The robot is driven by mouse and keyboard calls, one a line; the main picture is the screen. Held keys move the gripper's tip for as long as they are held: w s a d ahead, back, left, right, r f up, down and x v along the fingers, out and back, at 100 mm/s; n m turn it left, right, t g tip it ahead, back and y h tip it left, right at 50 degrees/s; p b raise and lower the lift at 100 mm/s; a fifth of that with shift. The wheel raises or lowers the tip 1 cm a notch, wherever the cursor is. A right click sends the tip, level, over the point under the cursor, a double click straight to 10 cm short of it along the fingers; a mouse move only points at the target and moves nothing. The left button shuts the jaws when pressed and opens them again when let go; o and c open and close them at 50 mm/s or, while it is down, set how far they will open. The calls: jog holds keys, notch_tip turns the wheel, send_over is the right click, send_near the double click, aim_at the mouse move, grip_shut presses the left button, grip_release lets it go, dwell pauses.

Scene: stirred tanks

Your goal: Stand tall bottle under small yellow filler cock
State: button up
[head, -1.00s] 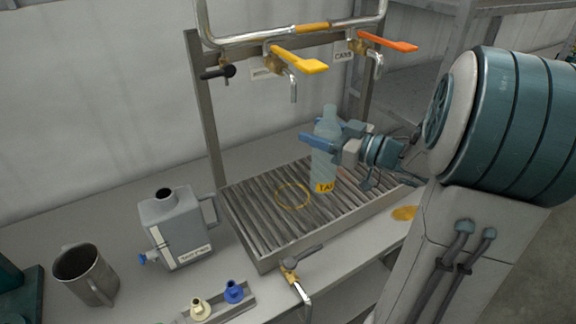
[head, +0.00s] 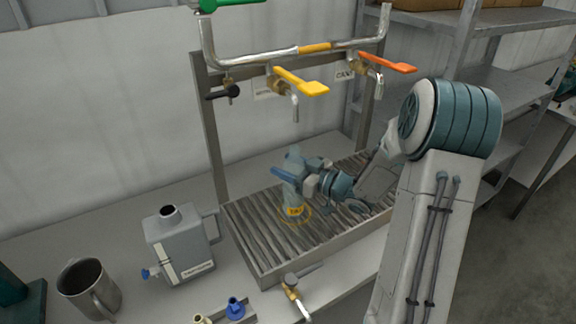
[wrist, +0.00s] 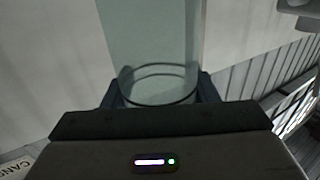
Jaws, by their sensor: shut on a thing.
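The tall bottle (head: 293,200) is pale and see-through, with a yellow label low on its side. It is upright at the yellow ring marked on the slatted rack (head: 262,253); I cannot tell whether its base touches the slats. My gripper (head: 292,178) is shut around the bottle from the right. In the wrist view the clear bottle (wrist: 160,85) stands between the dark fingers. The yellow-handled filler cock (head: 300,82) is on the pipe above, its spout pointing down over the bottle's area.
An orange-handled cock (head: 385,62) is to the right and a black-handled one (head: 224,92) to the left. A grey can (head: 182,245) and a metal mug (head: 90,288) stand left of the rack. A drain cock (head: 292,285) sticks out at the rack's front.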

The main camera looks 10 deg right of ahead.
jog(key=shift+f, duration=0.2)
jog(key=shift+f, duration=0.15)
jog(key=o, duration=1.2)
jog(key=shift+r, duration=0.3)
jog(key=b+v, duration=0.2)
jog(key=v, duration=1)
